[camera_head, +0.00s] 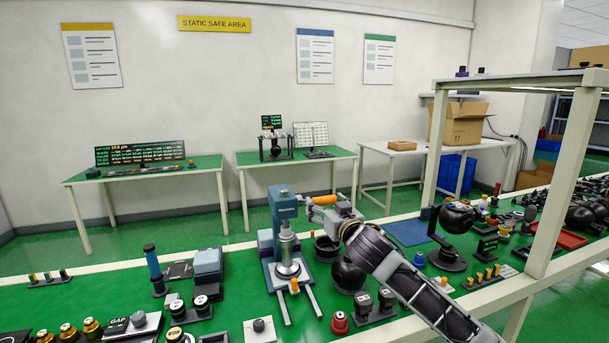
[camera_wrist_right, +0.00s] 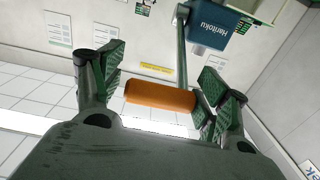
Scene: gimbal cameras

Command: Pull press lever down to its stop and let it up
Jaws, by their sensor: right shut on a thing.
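The blue bench press (camera_head: 283,205) stands upright on the green bench, with a silver ram above its round base plate. Its orange lever handle (camera_head: 325,200) sticks out to the right, near the press's top. My right gripper (camera_head: 322,212) reaches up from the lower right and is shut on the handle. In the right wrist view the orange handle (camera_wrist_right: 160,96) lies between the two green-padded fingers. The lever's grey rod and the blue press head (camera_wrist_right: 221,22) show behind it. My left gripper is not in view.
A black sphere (camera_head: 348,275) stands right of the press base, below my right arm. Blue-grey blocks (camera_head: 207,262) and small black fixtures crowd the left. A white shelf post (camera_head: 560,185) rises at the right.

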